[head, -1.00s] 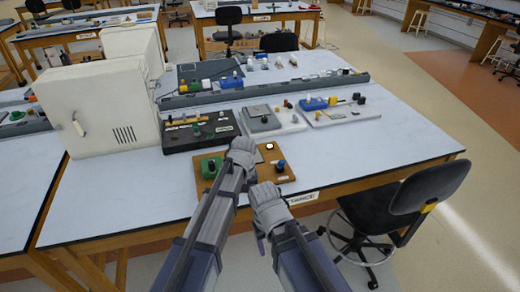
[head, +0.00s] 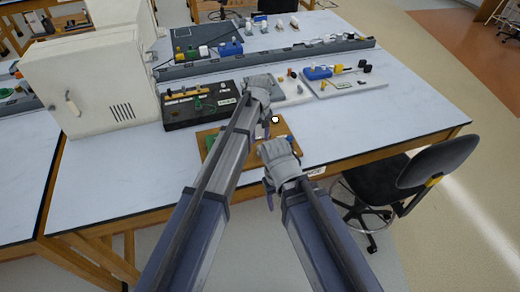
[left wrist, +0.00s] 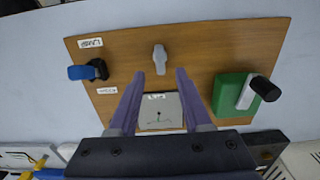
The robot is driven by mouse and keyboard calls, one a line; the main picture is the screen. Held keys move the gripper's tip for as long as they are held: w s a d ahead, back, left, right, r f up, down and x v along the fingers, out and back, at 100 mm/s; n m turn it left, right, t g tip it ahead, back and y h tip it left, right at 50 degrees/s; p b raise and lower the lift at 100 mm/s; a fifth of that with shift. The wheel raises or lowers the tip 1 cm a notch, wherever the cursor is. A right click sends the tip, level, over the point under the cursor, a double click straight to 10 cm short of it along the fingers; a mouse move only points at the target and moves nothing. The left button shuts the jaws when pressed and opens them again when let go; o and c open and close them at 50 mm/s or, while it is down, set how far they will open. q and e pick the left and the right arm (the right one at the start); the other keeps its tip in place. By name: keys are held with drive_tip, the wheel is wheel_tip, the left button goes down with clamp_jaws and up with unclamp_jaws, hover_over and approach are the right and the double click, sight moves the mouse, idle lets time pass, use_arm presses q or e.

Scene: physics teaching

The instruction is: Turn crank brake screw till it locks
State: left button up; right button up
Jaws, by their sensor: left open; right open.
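A brown wooden board (left wrist: 215,40) carries the crank parts. In the left wrist view, a green block (left wrist: 232,95) with a grey crank arm and black handle (left wrist: 263,89) sits at the right. A small grey winged knob (left wrist: 159,58) stands in the middle, and a blue lever (left wrist: 82,73) on a black base at the left. Which one is the brake screw I cannot tell. My left gripper (left wrist: 160,72) is open; the winged knob appears between and just beyond its fingertips, apparently untouched. My right gripper (head: 270,190) is open at the board's near right edge, its hand partly hiding the board.
A black apparatus board (head: 180,115) and a white apparatus board (head: 345,88) stand behind. A white cabinet (head: 90,85) is at the left, a black chair (head: 400,185) at the right. The tabletop (head: 120,185) is clear left of the brown board.

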sight(260, 149)
use_arm(q)
wheel_tip(260, 149, down, 6)
drive_tip(key=b, duration=0.5)
drive_tip(key=shift+r, duration=0.1)
drive_tip(key=shift+c, duration=0.4)
clamp_jaws()
